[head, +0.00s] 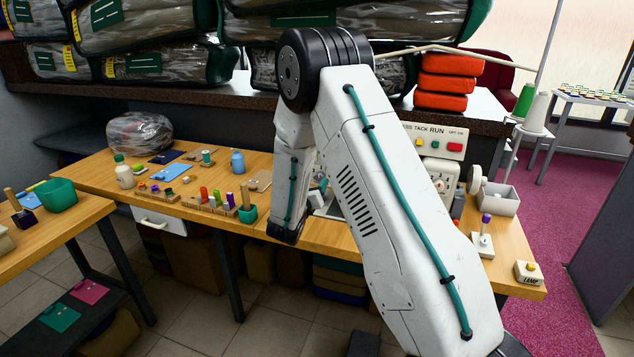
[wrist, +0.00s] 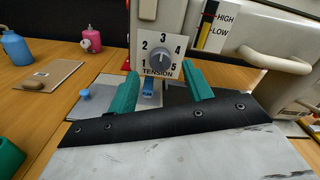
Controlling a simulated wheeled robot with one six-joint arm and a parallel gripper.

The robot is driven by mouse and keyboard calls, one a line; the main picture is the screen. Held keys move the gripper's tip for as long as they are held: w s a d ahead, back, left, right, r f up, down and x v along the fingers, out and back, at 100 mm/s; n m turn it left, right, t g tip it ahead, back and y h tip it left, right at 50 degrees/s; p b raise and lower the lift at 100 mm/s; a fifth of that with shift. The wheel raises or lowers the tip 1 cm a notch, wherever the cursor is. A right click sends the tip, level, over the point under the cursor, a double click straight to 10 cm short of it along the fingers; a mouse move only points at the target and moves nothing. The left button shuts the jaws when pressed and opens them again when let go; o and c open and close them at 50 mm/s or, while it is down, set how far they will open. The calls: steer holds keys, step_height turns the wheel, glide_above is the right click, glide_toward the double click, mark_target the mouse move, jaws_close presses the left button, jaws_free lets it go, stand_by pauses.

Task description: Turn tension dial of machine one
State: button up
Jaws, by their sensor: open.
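The tension dial (wrist: 160,56) is a grey round knob on a white plate numbered 1 to 5, marked TENSION, on the machine's front. I cannot tell clearly which number it points at. My gripper (wrist: 160,70) has two teal fingers, apart and empty, one on each side of the dial's plate in the wrist view. They do not appear to touch the knob.
A HIGH/LOW gauge (wrist: 214,27) and a curved cream handle (wrist: 275,60) are right of the dial. A button panel (head: 436,141) tops the machine. The wooden bench (head: 90,172) holds bottles, spools and a grey bin (head: 497,200). Bagged comforters (head: 160,62) are stacked behind.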

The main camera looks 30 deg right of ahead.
mark_target(320, 179)
steer(key=shift+x, duration=1.85)
steer(key=c, duration=1)
steer(key=shift+o, duration=0.2)
steer(key=shift+m, duration=0.4)
steer(key=m, duration=0.5)
steer(key=shift+m, duration=0.3)
steer(key=m, duration=0.5)
steer(key=shift+s+d, duration=0.1)
steer(key=shift+m, duration=0.4)
